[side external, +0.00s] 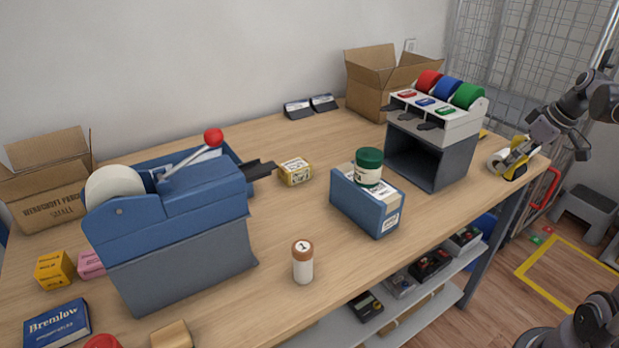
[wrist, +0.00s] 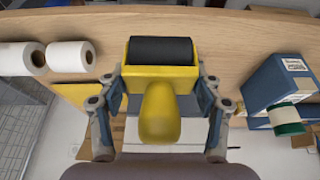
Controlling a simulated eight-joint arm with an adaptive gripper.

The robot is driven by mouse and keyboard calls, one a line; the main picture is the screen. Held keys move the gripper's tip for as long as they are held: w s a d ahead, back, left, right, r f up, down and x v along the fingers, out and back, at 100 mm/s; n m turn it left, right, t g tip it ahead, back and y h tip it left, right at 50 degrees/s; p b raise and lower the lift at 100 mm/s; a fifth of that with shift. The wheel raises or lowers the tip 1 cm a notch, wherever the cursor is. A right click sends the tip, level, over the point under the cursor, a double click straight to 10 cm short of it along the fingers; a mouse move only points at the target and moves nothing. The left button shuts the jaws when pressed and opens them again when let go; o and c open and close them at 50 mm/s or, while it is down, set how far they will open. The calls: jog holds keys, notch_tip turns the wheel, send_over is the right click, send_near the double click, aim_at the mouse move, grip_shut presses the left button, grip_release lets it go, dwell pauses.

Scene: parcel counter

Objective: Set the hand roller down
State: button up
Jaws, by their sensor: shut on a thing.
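The hand roller (wrist: 161,87) has a yellow frame, a black roller and a rounded yellow handle. In the wrist view my gripper (wrist: 160,84) is shut on it, one finger on each side of the frame. The black roller points to the top of the picture, over the wooden counter (wrist: 200,30). In the side view the hand roller (side external: 516,161) is small, at the counter's far right end, with my gripper (side external: 534,143) at it. I cannot tell whether it touches the counter.
Two white rolls (wrist: 70,56) lie left of the hand roller in the wrist view. A blue box (wrist: 278,82) and a green-and-white jar (wrist: 287,118) are at right. In the side view, a grey dispenser (side external: 432,160) with coloured rolls stands left of my gripper.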

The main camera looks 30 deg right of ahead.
jog(key=shift+s+d+r, duration=0.25)
jog(key=shift+s+r, duration=0.25)
jog(key=shift+r, duration=0.1)
notch_tip(320, 180, up, 18)
jog(key=w+a+n+g+y, duration=0.15)
jog(key=w+a+n, duration=0.25)
jog(key=w+a, duration=0.5)
jog(key=w+a+n+t+y, duration=0.15)
jog(key=w+a+n, duration=0.3)
jog(key=a, duration=0.85)
jog(key=s+a+n+g+y, duration=0.3)
jog(key=a+n, duration=0.7)
jog(key=a, duration=2.2)
jog(key=shift+m+g+h, duration=0.25)
jog(key=shift+g+h, duration=0.25)
jog(key=shift+g, duration=0.2)
jog(key=f, duration=1.7)
jog(key=shift+w, duration=0.35)
jog(key=shift+a+f, duration=0.2)
jog(key=shift+f, duration=0.4)
jog(key=a+f, duration=0.2)
jog(key=a, duration=0.1)
jog(key=s+a+f, duration=0.1)
jog(key=a+f, duration=0.1)
jog(key=a, duration=0.2)
jog(key=s+a+f, duration=0.1)
jog(key=a+f, duration=0.1)
jog(key=a, duration=0.2)
jog(key=shift+s+f, duration=0.1)
jog(key=shift+f, duration=2.35)
